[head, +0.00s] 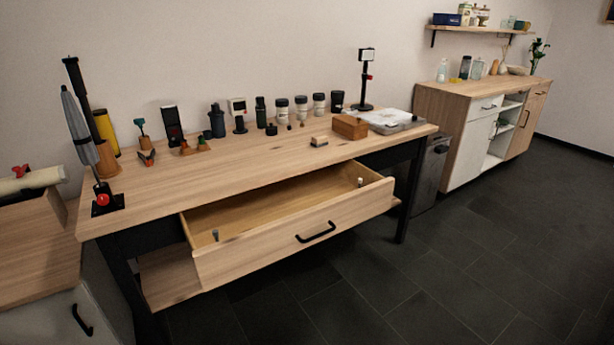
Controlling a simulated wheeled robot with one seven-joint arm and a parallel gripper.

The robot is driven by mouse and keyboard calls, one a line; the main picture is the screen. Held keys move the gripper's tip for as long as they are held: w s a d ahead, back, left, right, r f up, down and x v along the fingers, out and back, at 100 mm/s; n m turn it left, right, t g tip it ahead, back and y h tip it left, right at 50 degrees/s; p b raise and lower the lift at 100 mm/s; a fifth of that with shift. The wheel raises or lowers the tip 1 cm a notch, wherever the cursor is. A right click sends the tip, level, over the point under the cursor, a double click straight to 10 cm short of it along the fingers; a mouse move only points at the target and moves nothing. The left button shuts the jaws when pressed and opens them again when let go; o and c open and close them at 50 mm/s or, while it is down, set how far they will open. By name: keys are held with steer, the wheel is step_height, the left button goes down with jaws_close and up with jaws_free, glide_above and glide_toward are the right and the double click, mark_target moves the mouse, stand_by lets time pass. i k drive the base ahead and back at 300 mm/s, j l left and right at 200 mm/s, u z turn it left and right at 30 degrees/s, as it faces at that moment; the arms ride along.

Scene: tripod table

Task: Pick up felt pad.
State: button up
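I cannot single out a felt pad for certain. A small block with a tan top and a darker base (319,140) lies on the wooden table (230,172), left of a brown wooden box (350,127); it is too small to tell whether it is felt. The table's drawer (290,245) is pulled open. Inside it, a small grey item (215,235) stands at the left and another small pale item (360,182) at the right. My gripper is not in view.
Jars and bottles (301,108) line the table's back. A tripod stand (363,85) is at the right, a umbrella-like grey object (79,127) at the left. The open drawer juts over the dark floor (430,280), which is clear in front. A cabinet (470,140) stands at right.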

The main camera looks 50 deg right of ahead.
mark_target(321, 140)
steer(key=z, duration=2)
steer(key=l+u, duration=0.1)
steer(key=u, duration=1.1)
steer(key=l+u, duration=0.85)
steer(key=l, duration=0.2)
steer(key=k+l+u, duration=0.15)
steer(key=l+u, duration=0.3)
steer(key=k+l, duration=0.1)
steer(key=l, duration=0.2)
steer(key=k+l, duration=0.15)
steer(key=l, duration=0.2)
steer(key=k+l+u, duration=0.1)
steer(key=l, duration=0.2)
steer(key=k+l, duration=0.15)
steer(key=l, duration=0.15)
